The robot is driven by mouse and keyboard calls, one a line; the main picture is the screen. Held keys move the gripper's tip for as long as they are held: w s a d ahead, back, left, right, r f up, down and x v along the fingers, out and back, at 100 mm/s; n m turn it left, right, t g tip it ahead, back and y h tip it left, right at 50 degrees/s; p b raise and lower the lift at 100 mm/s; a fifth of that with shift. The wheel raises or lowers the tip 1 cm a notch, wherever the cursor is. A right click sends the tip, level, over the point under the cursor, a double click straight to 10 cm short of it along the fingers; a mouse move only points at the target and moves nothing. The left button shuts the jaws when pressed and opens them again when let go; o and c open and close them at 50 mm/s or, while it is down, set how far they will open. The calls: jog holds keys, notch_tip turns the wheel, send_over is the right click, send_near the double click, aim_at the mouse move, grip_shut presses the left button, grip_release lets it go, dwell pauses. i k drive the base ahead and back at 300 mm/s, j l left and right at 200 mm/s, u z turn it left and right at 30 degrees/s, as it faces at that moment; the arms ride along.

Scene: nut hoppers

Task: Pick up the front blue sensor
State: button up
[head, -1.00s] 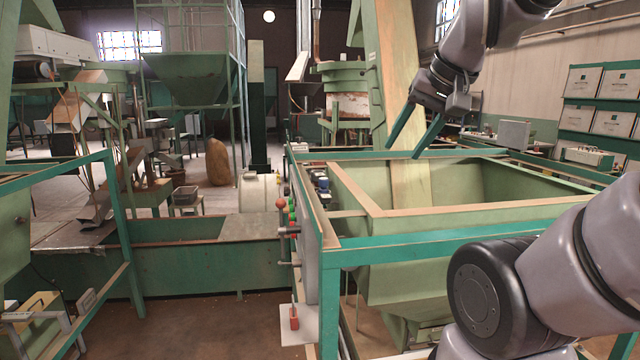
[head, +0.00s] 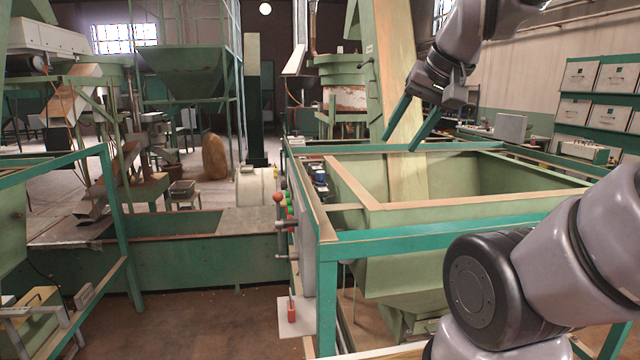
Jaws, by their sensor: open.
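A small blue sensor (head: 321,178) sits with a few small dark and light parts on the left edge of the green hopper frame. It is tiny in the head view, and I cannot clearly separate it from the parts next to it. My gripper (head: 399,145) hangs above the far part of the hopper, to the right of and higher in the picture than the blue sensor. Its two long green fingers are spread apart with nothing between them. It is clearly apart from the sensor.
The green hopper (head: 470,214) with its wooden rim fills the middle right. A slanted wooden chute (head: 398,70) rises behind my gripper. A grey panel with red and green knobs (head: 303,235) stands on the hopper's left side. Open floor (head: 215,330) lies at the front left.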

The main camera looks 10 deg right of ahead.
aim_at(320, 175)
jog(key=i+l+u, duration=0.2)
jog(key=l, duration=0.25)
jog(key=i+l+u, duration=0.2)
jog(key=l, duration=0.3)
jog(key=l+u, duration=0.2)
jog(key=l, duration=0.3)
